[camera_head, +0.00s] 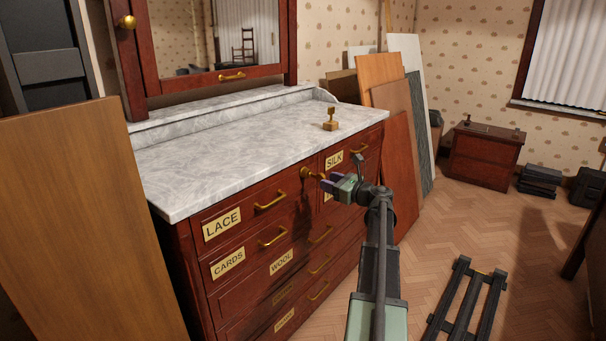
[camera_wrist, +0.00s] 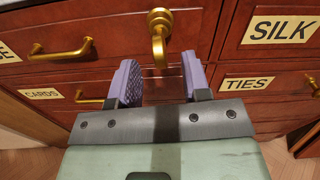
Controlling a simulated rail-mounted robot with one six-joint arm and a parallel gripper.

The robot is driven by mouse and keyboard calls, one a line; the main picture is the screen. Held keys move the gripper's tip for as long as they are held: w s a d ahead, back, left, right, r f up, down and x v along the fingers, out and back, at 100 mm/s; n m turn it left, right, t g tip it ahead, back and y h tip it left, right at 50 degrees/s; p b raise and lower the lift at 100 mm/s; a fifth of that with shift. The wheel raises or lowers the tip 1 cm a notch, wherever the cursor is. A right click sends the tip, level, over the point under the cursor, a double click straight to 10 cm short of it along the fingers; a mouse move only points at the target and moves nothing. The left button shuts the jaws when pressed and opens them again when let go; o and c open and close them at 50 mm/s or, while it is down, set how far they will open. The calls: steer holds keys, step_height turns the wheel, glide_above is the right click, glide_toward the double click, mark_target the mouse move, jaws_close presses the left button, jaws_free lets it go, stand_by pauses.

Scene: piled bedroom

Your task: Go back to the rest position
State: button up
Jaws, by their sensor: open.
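My gripper (camera_head: 332,182) is in front of the dark red dresser (camera_head: 190,245), near the SILK drawer. In the wrist view its two purple finger pads (camera_wrist: 158,82) are spread apart with nothing gripped between them. A brass hook-shaped fitting (camera_wrist: 160,32) on the dresser front lies just beyond the fingertips. It also shows in the head view (camera_head: 307,173), left of my gripper. I cannot tell whether the pads touch it.
A small wooden stand (camera_head: 330,121) is on the marble top (camera_head: 235,130). Boards (camera_head: 392,95) lean on the wall behind my arm. A brown panel (camera_head: 85,225) stands at left. A small red chest (camera_head: 485,155) stands at far right.

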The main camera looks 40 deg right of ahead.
steer(key=shift+s+d, duration=0.1)
steer(key=shift+s, duration=0.45)
steer(key=s+a+f+n+g+y, duration=0.1)
steer(key=s+a+f+n+g, duration=0.1)
steer(key=a+f+n+g, duration=0.55)
steer(key=s+a+f+n+g+y, duration=0.15)
steer(key=a+f+n, duration=0.35)
steer(key=a+n, duration=0.55)
steer(key=s+a+f+n+g+h, duration=0.25)
steer(key=a+n, duration=0.25)
steer(key=a, duration=0.7)
steer(key=s+a+f+n+g+h, duration=0.1)
steer(key=s+a+n+g, duration=0.3)
steer(key=a, duration=0.7)
steer(key=s+a+f+n+g+h, duration=0.15)
steer(key=a+n, duration=0.45)
steer(key=a, duration=0.6)
step_height(320, 180, up, 30)
steer(key=d+p, duration=0.1)
steer(key=p, duration=2.9)
steer(key=shift+s+d+r+g, duration=0.15)
steer(key=shift+g, duration=0.25)
